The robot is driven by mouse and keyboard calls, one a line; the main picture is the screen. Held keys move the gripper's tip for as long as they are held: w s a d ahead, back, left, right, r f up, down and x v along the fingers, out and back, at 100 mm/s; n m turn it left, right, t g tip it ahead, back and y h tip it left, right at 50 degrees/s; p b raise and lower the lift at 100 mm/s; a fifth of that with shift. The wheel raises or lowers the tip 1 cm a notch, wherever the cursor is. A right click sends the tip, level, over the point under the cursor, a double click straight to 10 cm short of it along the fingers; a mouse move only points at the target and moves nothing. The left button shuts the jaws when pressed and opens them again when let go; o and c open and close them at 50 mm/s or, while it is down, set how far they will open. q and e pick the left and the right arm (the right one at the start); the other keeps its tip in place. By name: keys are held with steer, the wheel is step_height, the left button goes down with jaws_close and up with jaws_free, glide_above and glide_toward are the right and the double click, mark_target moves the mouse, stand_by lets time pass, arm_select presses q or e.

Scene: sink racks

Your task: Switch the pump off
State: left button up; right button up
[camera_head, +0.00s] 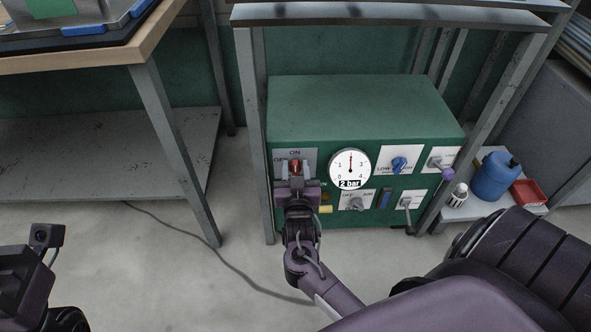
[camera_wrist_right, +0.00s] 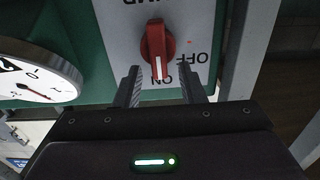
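In the head view the red knob (camera_head: 295,167) is partly covered by my right gripper (camera_head: 296,178). My right gripper (camera_wrist_right: 161,78) is open in the wrist view, with one fingertip on each side of the knob's lower end and gaps showing. Part of my left wrist (camera_head: 30,275) is at the lower left in the head view; its fingers are not visible.
A round gauge (camera_head: 349,172) reading about 2 bar is right of the switch. A blue selector (camera_head: 399,164) and several other controls are further right. Metal frame posts flank the panel. A blue canister (camera_head: 494,178) and a red tray (camera_head: 529,193) stand on the right shelf.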

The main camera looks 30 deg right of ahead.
jaws_close()
steer(key=shift+a, duration=0.1)
